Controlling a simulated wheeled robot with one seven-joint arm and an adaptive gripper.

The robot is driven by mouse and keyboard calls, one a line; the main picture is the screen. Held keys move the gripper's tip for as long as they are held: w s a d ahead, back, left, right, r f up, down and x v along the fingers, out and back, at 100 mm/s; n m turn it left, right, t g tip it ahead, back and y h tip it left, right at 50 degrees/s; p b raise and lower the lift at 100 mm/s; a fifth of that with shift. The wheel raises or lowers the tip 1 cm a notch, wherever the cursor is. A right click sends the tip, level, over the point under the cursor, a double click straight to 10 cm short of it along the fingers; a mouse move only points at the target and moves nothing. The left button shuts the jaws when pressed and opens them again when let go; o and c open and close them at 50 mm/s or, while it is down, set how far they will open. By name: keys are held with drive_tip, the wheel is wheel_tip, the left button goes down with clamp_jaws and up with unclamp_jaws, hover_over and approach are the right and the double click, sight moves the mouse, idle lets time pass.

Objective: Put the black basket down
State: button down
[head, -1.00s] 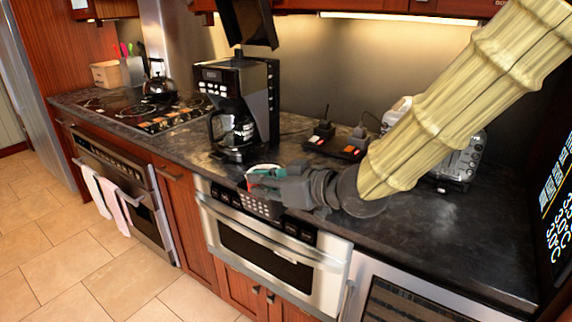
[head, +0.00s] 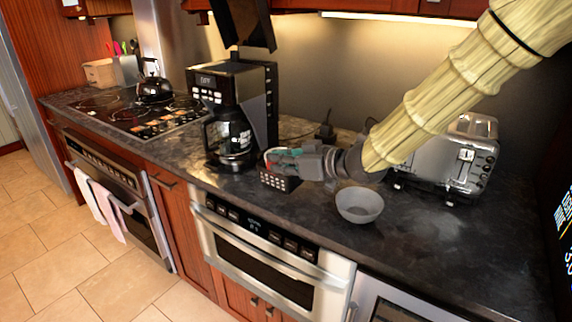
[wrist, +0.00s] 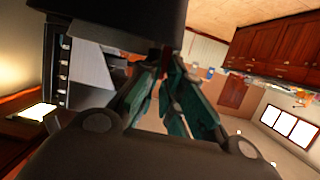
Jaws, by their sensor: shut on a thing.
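The black basket (head: 281,180), small with pale holes in its side, is at my gripper (head: 270,160), close to the coffee maker's right side. My gripper's greenish fingers are shut on it, reaching in from the right. The basket is over the dark countertop (head: 320,245), behind its front edge; whether its base touches the counter I cannot tell. In the wrist view, my gripper's fingers (wrist: 168,100) are close together, and a dark shape fills the top; I cannot tell whether it is the basket.
The coffee maker (head: 235,110) stands just left of the basket. A grey bowl (head: 359,205) sits to the right, near the front edge. A silver toaster (head: 455,160) stands further right. The microwave drawer (head: 265,255) is below the counter. Bare counter lies right of the bowl.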

drive_tip(key=w, duration=0.1)
drive_tip(key=w+d, duration=0.1)
drive_tip(key=w, duration=0.2)
drive_tip(key=shift+d+f, duration=0.2)
drive_tip(key=shift+d, duration=0.15)
drive_tip(key=shift+f+p, duration=0.35)
drive_tip(key=shift+f, duration=1.5)
drive_tip(key=c, duration=1.6)
unclamp_jaws()
drive_tip(key=shift+w+f, duration=0.1)
drive_tip(key=shift+o, duration=0.2)
drive_tip(key=shift+r, duration=0.2)
drive_tip(key=v, duration=1.2)
